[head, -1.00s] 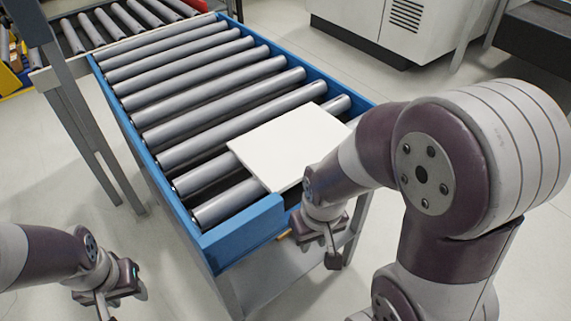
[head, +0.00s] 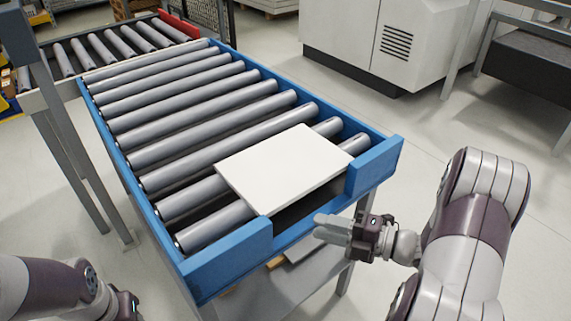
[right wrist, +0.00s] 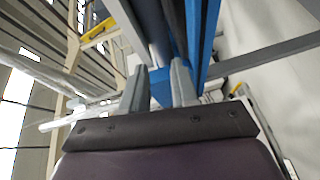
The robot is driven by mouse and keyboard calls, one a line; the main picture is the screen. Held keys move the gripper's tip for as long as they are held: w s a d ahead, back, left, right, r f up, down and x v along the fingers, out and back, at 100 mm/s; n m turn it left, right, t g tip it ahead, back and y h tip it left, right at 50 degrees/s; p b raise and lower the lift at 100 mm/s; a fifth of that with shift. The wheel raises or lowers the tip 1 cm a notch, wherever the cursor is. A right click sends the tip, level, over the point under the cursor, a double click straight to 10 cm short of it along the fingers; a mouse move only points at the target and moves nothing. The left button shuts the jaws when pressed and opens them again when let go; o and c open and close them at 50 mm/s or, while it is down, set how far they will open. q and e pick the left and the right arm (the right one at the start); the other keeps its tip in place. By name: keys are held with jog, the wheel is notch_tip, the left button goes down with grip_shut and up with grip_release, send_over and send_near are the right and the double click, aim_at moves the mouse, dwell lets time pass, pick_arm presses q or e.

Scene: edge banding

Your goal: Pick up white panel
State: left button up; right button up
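The white panel (head: 284,167) lies flat on the rollers at the near end of the blue-framed conveyor. Its near edge is at the gap between the two blue end plates. My right gripper (head: 328,229) is just outside this near end, right of and below the panel, with its fingers pointing left, apart from the panel. In the right wrist view its two fingers (right wrist: 158,88) stand apart with nothing between them. My left gripper (head: 127,306) is at the bottom left edge, and its fingers are cut off from view.
The blue end plates (head: 228,260) and (head: 375,165) flank the gap at the conveyor's near end. A grey lower shelf (head: 290,280) is under the conveyor. A second roller conveyor (head: 110,42) stands at the back left. Floor on the right is clear up to a white cabinet (head: 385,40).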

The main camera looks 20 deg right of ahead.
aim_at(273, 213)
jog(key=w+a, duration=0.2)
jog(key=a, duration=0.1)
jog(key=w+a+r+n+y, duration=0.1)
jog(key=w+a, duration=0.1)
jog(key=a, duration=0.2)
jog(key=w+a+r+n+p, duration=0.1)
jog(key=w+a, duration=0.1)
jog(key=a, duration=0.2)
jog(key=shift+w+a+r+y, duration=0.1)
jog(key=shift+w+y, duration=0.2)
jog(key=shift+w, duration=0.05)
grip_shut()
